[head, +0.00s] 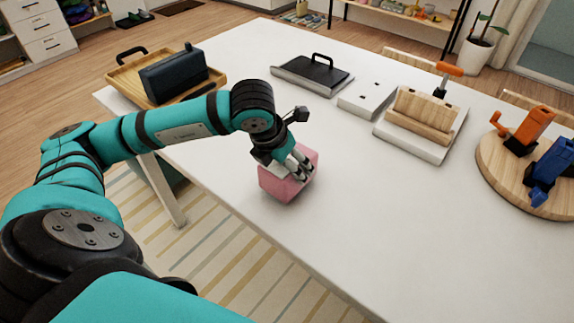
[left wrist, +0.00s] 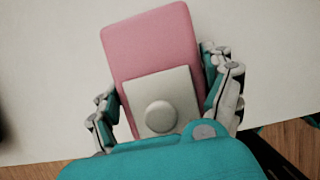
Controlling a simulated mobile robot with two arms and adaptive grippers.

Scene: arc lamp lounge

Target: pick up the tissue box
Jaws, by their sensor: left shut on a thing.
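The tissue box is a pink block (head: 282,184) near the left front edge of the white table (head: 235,205). My left gripper (head: 292,168) comes down on it from above, with its fingers at the box's top and sides. In the left wrist view the pink box (left wrist: 150,45) lies between the two fingers of my left gripper (left wrist: 168,92), one finger along each side. The gripper is shut on the box. A pale square with a round knob-like spot (left wrist: 160,115) covers part of the box in that view. I cannot tell whether the box touches the table. My right gripper is not in view.
A wooden tray with a dark case (head: 175,75) stands at the table's far left. A black-handled board (head: 312,74), a white box (head: 367,98), a wooden holder (head: 420,112) and a round board (head: 490,175) with orange and blue objects stand behind and right. The front middle is clear.

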